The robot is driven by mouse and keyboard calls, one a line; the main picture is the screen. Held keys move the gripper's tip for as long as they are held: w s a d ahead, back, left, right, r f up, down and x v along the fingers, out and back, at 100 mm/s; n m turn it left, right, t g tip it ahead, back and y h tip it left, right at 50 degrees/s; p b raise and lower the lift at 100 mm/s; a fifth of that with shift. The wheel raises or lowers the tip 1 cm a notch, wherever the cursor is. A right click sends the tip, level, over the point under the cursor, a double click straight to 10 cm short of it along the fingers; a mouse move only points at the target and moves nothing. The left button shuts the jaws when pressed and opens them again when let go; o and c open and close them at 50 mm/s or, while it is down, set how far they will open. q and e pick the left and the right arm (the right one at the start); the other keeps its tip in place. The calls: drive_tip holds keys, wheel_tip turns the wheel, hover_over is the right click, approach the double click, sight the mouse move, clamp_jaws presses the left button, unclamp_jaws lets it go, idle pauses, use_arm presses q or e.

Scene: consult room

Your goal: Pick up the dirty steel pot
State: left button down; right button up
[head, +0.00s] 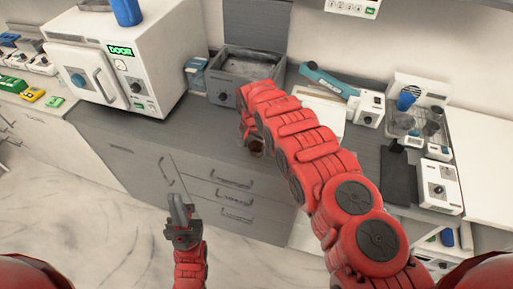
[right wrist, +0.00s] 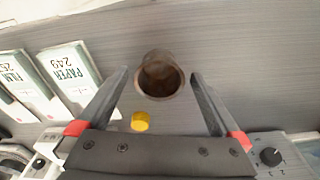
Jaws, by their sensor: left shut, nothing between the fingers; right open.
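The dirty steel pot (right wrist: 160,76), a small round vessel with a brown-stained inside, stands on the grey counter in the right wrist view. My open right gripper has a finger on either side of it, with a visible gap at each side. In the head view the pot (head: 256,147) shows only partly, at the counter's front, mostly hidden by my right gripper (head: 250,137). My left gripper (head: 180,203) is shut and empty, in front of the drawers.
A yellow cap-like object (right wrist: 140,121) lies close to the pot. Boxes marked PAPER (right wrist: 72,75) and FILM (right wrist: 22,80) lie at the left of the wrist view. A white oven-like machine (head: 118,62), a grey basin (head: 245,72) and a dish rack (head: 418,105) stand along the counter.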

drive_tip(key=shift+f, duration=0.5)
drive_tip(key=c, duration=1.3)
drive_tip(key=shift+r, duration=0.15)
